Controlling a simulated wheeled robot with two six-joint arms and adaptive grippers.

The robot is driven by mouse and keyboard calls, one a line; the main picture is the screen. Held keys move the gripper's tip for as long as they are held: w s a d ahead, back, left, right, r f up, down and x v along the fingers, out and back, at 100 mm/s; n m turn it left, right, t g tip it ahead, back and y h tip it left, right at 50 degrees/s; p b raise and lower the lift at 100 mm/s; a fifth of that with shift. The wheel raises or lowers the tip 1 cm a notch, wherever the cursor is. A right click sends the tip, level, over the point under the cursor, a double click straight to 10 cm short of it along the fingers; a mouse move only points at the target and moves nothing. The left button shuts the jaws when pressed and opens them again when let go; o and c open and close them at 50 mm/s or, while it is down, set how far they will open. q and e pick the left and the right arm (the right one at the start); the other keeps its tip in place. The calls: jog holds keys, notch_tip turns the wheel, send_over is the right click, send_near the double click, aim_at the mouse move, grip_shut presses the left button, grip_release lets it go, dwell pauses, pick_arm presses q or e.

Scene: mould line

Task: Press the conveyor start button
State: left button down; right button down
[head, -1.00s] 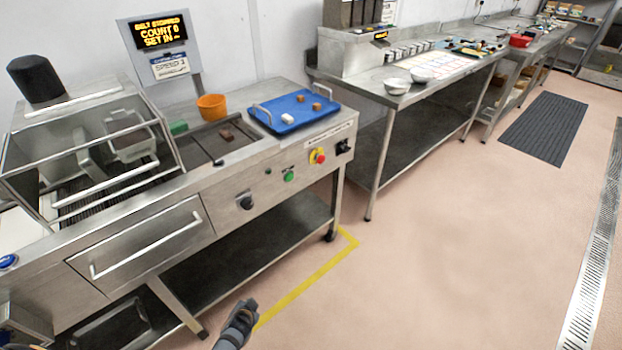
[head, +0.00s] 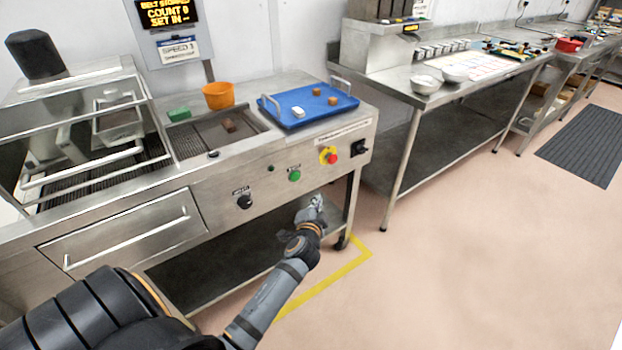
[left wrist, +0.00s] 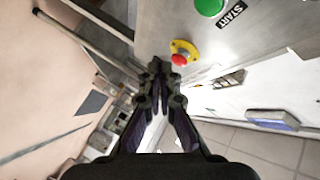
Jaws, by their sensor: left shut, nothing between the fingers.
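The green start button (head: 294,175) sits on the front panel of the steel conveyor machine (head: 215,200). In the left wrist view the green button (left wrist: 209,6) shows at the top edge, with a START label (left wrist: 232,14) beside it. A red stop button on a yellow plate (head: 330,157) is to its right; it also shows in the left wrist view (left wrist: 182,55). My left gripper (head: 316,203) is shut and empty, in front of the panel, below and to the right of the green button and apart from it. My right gripper is not in view.
A black knob (head: 244,202) and a black switch (head: 359,147) are on the same panel. A blue tray (head: 300,122) and an orange tub (head: 218,95) stand on top. The display (head: 166,13) reads belt stopped. Open floor lies at the right.

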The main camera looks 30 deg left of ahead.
aim_at(295, 177)
pick_arm(q)
jog(key=shift+r, duration=0.2)
jog(key=w+a, duration=0.3)
jog(key=a, duration=0.5)
jog(key=shift+w, duration=0.2)
dwell(1.5)
jog(key=shift+w+a, duration=0.2)
jog(key=shift+a, duration=0.2)
